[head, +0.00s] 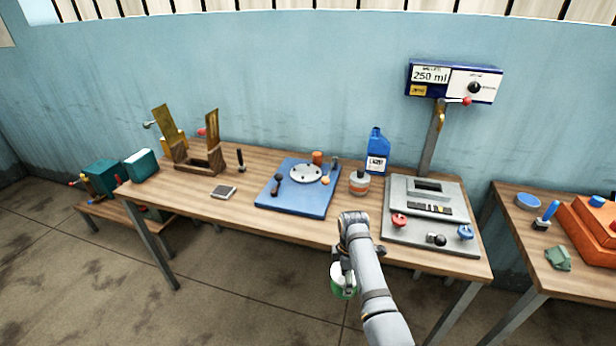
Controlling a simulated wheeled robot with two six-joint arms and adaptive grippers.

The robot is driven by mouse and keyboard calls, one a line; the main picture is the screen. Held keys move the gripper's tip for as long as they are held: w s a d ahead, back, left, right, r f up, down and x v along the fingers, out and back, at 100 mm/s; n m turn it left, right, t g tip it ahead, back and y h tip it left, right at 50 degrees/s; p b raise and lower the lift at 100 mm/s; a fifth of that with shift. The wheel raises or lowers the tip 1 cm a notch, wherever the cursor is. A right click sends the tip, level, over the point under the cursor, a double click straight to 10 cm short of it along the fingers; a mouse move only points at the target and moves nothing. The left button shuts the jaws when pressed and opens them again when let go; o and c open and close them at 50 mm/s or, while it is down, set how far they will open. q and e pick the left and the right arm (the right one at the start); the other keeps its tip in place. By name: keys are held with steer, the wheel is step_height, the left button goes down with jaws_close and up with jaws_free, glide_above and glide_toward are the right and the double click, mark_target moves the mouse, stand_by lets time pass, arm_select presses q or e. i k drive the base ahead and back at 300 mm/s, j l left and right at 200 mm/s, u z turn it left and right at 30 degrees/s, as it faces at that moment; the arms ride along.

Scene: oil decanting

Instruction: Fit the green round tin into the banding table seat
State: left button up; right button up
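The green round tin (341,292), green with a pale top, hangs in front of the table's near edge, above the floor. My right gripper (346,276) is around the tin and appears shut on it; the forearm hides part of the fingers. The likely banding table is the blue plate (292,203) on the wooden table, with a light grey round disc (306,173) that has several dark spots. The tin is below and to the right of this plate, apart from it. My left gripper is not in view.
On the blue plate stand a dark-knobbed lever (277,184), another lever (329,171) and an orange-brown cylinder (318,157). A round jar (359,182) and a blue bottle (377,152) stand to its right, near the grey dispenser base (408,229).

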mark_target(305, 175)
steer(key=i+j+z, duration=0.25)
steer(key=j+z, duration=0.2)
steer(key=j, duration=1)
steer(key=j+z, duration=0.5)
steer(key=j, duration=0.9)
steer(key=i+j, duration=0.05)
